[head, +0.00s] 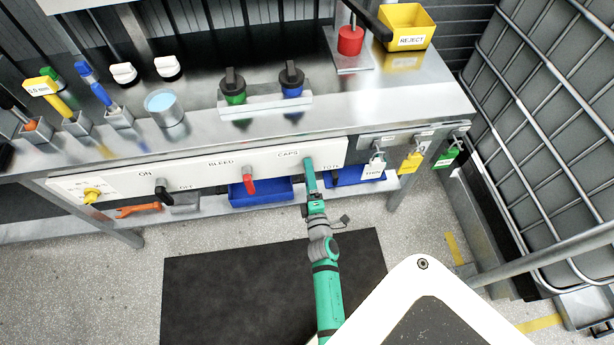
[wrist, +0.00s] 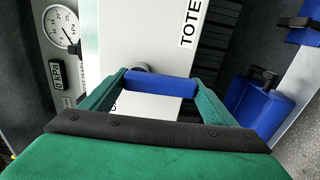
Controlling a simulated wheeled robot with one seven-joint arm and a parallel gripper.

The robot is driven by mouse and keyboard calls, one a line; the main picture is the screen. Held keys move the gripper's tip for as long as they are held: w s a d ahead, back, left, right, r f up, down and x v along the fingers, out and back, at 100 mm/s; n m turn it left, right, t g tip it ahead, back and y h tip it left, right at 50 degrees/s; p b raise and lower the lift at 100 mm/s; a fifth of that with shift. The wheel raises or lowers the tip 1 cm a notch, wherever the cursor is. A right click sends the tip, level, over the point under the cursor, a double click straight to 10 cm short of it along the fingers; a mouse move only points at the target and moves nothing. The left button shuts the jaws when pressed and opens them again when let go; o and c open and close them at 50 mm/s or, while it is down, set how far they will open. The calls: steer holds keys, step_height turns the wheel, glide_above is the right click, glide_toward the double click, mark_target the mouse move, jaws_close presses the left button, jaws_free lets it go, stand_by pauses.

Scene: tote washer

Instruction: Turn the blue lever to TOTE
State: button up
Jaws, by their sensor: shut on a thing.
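The blue lever (wrist: 160,84) sits between the two green fingers of my gripper (wrist: 158,90) in the wrist view, and the fingers are shut on it. Its dark round pivot shows just behind it against the white panel (wrist: 152,35). The TOTE label (wrist: 190,24) is on the panel above and right of the lever there. In the head view my gripper (head: 310,172) is at the panel's right part, between the CAPS label (head: 288,154) and the TOTE label (head: 331,164). It hides the lever in that view. Part of another label is behind the fingers in the wrist view.
Blue bins (head: 262,191) stand below the panel. Tags on padlocks (head: 411,161) hang to the right. A dark mat (head: 215,290) lies on the floor.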

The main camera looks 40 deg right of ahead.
steer(key=shift+s+f, duration=0.1)
steer(key=shift+s, duration=0.05)
steer(key=o, duration=1.4)
steer(key=shift+o, duration=0.6)
steer(key=v, duration=1)
steer(key=shift+s+a, duration=0.25)
steer(key=shift+a, duration=0.1)
